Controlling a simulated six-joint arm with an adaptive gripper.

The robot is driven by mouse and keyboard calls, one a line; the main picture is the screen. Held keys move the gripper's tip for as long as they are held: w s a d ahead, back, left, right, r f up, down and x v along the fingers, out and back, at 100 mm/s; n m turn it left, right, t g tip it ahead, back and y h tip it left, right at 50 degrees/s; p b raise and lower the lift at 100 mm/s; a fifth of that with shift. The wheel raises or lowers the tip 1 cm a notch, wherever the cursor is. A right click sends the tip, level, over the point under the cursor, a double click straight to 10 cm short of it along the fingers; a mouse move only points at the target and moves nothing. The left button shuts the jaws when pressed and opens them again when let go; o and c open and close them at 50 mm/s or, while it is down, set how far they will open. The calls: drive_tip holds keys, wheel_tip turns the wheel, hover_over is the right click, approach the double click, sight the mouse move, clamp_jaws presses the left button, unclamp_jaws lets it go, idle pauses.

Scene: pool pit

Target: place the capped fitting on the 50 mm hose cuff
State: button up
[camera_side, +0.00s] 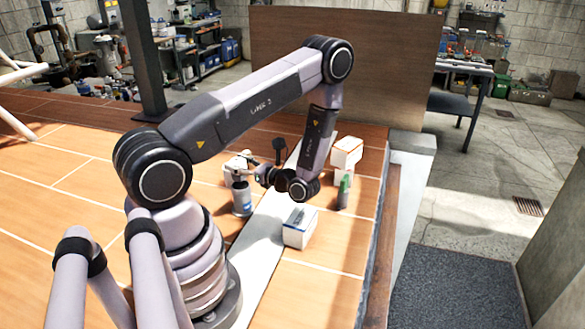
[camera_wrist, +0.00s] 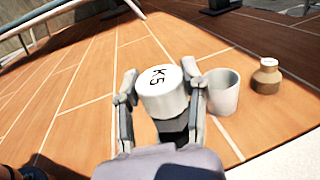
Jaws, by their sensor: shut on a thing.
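My gripper (camera_wrist: 160,92) is shut on a white cylindrical piece with "K-5" on its top, which I take for the capped fitting (camera_wrist: 162,88). The piece looks roughly upright, one finger on each side. In the side view my gripper (camera_side: 250,172) reaches left, and the white piece (camera_side: 237,165) shows small at its end. An open pale grey cup-like cylinder (camera_wrist: 222,94) stands just right of the gripper in the wrist view; I cannot tell whether it is the hose cuff. The bottom of the held piece is hidden.
A blue-grey can (camera_side: 241,198) stands below the gripper. A brown bottle (camera_wrist: 266,77) with a white cap stands right of the grey cylinder. A white box (camera_side: 300,228), a green-topped bottle (camera_side: 344,190) and an orange-edged box (camera_side: 346,152) stand to the right. The left deck is clear.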

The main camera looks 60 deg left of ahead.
drive_tip(key=shift+f, duration=1.15)
drive_tip(key=shift+f, duration=0.1)
drive_tip(key=o, duration=1.2)
drive_tip(key=shift+c, duration=0.2)
